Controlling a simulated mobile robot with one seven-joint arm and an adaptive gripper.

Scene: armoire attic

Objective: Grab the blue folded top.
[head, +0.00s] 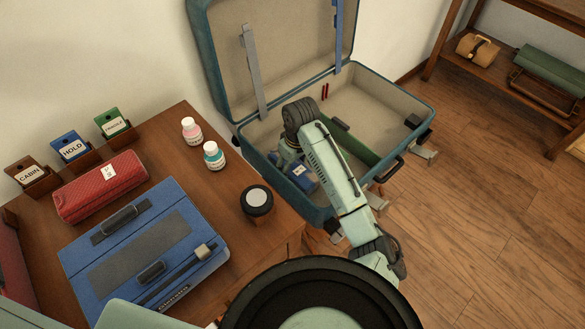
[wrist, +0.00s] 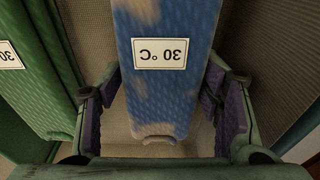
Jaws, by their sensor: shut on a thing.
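The blue folded top (head: 306,184) lies inside the open suitcase (head: 392,84), toward its near left side. In the wrist view the blue folded top (wrist: 165,105) has pale patches and a white "30 °C" label, seen upside down. My gripper (head: 292,164) reaches down into the suitcase. In the wrist view my gripper (wrist: 162,92) has one purple-padded finger on each side of the top and is shut on it. My arm hides part of the top in the head view.
A green folded item (wrist: 38,75) with a white label lies beside the top, close to my left finger. The suitcase walls surround my gripper. A wooden table (head: 222,182) stands left, holding bottles, a round black-rimmed jar (head: 257,200) and a blue case (head: 150,245).

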